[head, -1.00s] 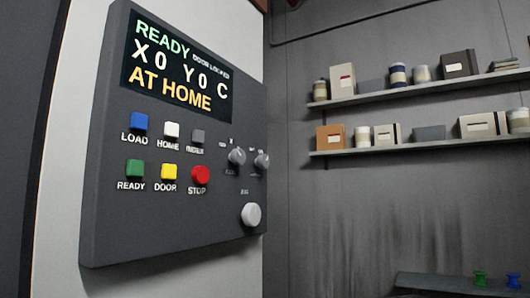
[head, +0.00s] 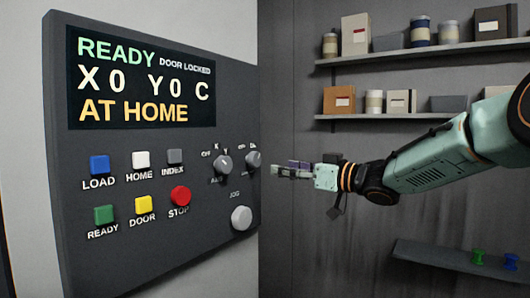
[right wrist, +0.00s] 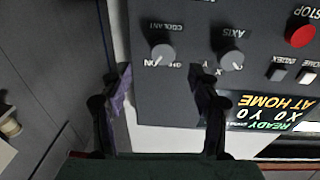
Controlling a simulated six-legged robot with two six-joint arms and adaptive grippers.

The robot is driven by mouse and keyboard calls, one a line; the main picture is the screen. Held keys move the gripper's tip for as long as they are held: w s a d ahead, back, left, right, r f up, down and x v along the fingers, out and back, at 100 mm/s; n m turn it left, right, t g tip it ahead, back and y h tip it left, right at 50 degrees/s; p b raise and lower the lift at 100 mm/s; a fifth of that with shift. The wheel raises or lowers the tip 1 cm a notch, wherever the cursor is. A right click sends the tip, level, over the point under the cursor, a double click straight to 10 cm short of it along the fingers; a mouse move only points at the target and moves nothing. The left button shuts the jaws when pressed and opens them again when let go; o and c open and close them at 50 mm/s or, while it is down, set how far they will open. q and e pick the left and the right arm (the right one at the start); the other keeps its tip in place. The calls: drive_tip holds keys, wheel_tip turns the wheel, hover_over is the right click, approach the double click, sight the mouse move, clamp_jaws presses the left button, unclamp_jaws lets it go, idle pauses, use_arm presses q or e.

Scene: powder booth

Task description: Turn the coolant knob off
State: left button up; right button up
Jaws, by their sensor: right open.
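The coolant knob (head: 253,158) is a small grey dial at the right edge of the dark control panel. In the right wrist view the coolant knob (right wrist: 162,54) shows upside down under its COOLANT label, and its pale pointer mark seems to lie on the ON side. My right gripper (head: 284,170) is just right of the panel edge, open and empty. In the right wrist view its fingers (right wrist: 163,84) are spread, with the knob ahead, between and beyond the tips, not touched. My left gripper is not in view.
The AXIS knob (head: 222,165) is close beside the coolant knob, with the JOG wheel (head: 241,218) below. A red STOP button (head: 180,196) and several coloured buttons are to the left. Shelves (head: 420,112) with boxes and jars hang on the back wall.

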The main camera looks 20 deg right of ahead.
sight(257, 160)
drive_tip(key=shift+g, duration=0.4)
drive_tip(key=x, duration=0.3)
drive_tip(key=r+x, duration=0.1)
drive_tip(key=x, duration=0.3)
drive_tip(key=shift+r, duration=0.2)
drive_tip(key=shift+w+a+p, duration=0.3)
drive_tip(key=shift+w+a, duration=0.1)
drive_tip(key=shift+a, duration=0.05)
drive_tip(key=shift+s, duration=0.15)
